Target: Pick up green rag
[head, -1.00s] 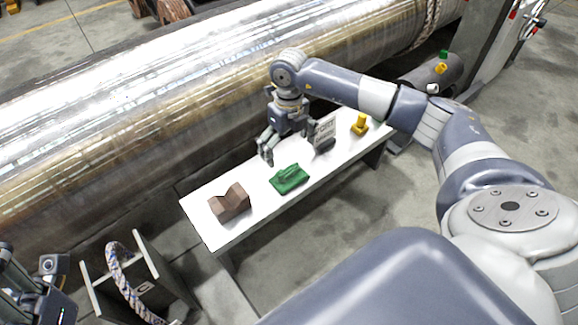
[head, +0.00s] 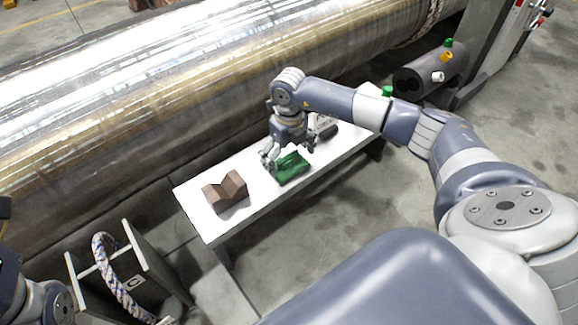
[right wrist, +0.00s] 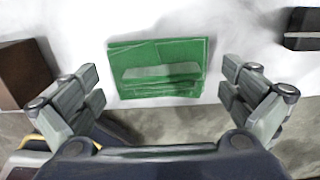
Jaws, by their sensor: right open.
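The green rag (head: 293,168) lies folded on the white bench top, right of the brown block. In the right wrist view the rag (right wrist: 158,68) lies flat just ahead of and between the open fingers. My right gripper (head: 287,160) is open and empty, close above the rag in the head view; its fingers hide part of the rag's back edge. The right gripper (right wrist: 166,92) also frames the rag from both sides in the wrist view, not closed on it. My left arm shows only in part at the lower left edge; its fingers cannot be made out.
The white bench (head: 190,200) bears a brown notched block (head: 226,192) left of the rag and a dark object (head: 326,131) with a sign behind it. A large metal cylinder (head: 150,95) runs behind the bench. A roped stand (head: 118,268) is at lower left.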

